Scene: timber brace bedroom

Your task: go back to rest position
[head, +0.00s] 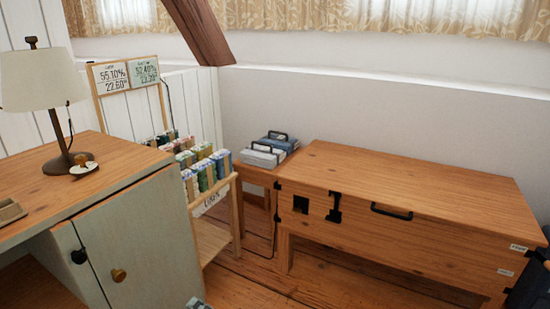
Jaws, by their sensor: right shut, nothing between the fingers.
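My right gripper (528,284) seems to be the dark shape at the right edge of the head view, cut off by the frame. It is beside the right end of the wooden chest and holds nothing that I can see. Its fingers are hard to make out.
A desk (110,185) with a lamp (42,85) stands at left, its cabinet door (140,250) shut. A wooden rack (236,205) holds several colored packets. A small side table (258,178) carries folded items. Some floor (330,275) shows clear before the chest.

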